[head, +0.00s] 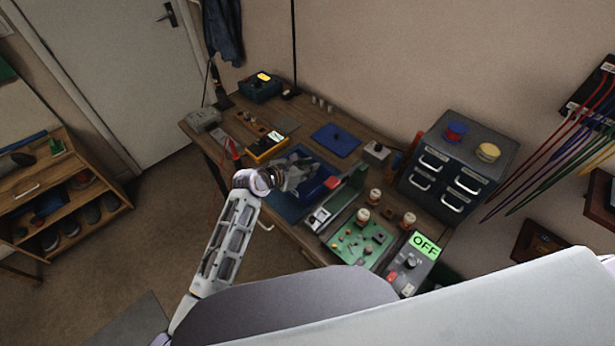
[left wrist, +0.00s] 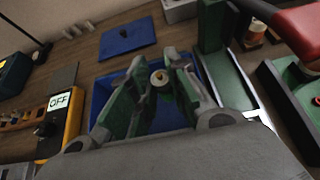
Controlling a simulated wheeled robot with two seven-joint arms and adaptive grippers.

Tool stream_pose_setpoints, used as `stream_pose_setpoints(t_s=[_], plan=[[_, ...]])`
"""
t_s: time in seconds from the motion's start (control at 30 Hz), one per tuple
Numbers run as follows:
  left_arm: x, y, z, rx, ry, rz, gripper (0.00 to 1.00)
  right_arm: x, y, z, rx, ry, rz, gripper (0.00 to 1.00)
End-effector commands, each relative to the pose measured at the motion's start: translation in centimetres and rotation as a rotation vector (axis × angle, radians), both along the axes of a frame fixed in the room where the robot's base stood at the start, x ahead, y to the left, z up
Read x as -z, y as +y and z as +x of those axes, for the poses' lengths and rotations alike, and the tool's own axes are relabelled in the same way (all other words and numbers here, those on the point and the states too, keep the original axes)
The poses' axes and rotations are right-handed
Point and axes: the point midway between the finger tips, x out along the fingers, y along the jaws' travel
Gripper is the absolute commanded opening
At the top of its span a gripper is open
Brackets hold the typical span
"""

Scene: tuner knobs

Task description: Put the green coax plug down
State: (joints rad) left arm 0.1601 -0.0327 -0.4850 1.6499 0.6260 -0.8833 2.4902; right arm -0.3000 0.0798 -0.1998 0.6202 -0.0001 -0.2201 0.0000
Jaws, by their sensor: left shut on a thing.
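My left gripper (head: 304,178) is over the workbench, above a blue tray (head: 325,192). In the left wrist view the left gripper (left wrist: 162,72) is shut on the green coax plug (left wrist: 160,79), a small piece with a pale round end and green below it. The blue tray (left wrist: 103,92) lies beneath and around the fingers in that view. I cannot tell whether the plug touches the tray floor. In the head view the plug is hidden by the fingers. My right gripper is not in view.
A flat blue pad (head: 336,139) lies behind the tray. A yellow meter (head: 267,146) stands to the left. A green circuit board (head: 360,241) and a grey box reading OFF (head: 412,262) stand to the right. A drawer cabinet (head: 455,165) stands at the back right.

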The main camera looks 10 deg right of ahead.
Motion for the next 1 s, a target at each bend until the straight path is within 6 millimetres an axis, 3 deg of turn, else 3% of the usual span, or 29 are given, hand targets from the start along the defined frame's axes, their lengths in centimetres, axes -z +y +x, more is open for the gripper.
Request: stream_pose_setpoints(t_s=[0.47, 0.8, 1.0], plan=[[0.7, 0.0, 0.0, 0.0, -0.001, 0.0, 0.0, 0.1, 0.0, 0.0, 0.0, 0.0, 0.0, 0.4], [3.9, 0.0, 0.0, 0.0, 0.001, 0.001, 0.0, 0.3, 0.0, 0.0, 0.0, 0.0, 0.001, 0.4], [4.2, 0.0, 0.0, 0.0, -0.002, 0.0, 0.0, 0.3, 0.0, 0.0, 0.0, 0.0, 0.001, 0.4]])
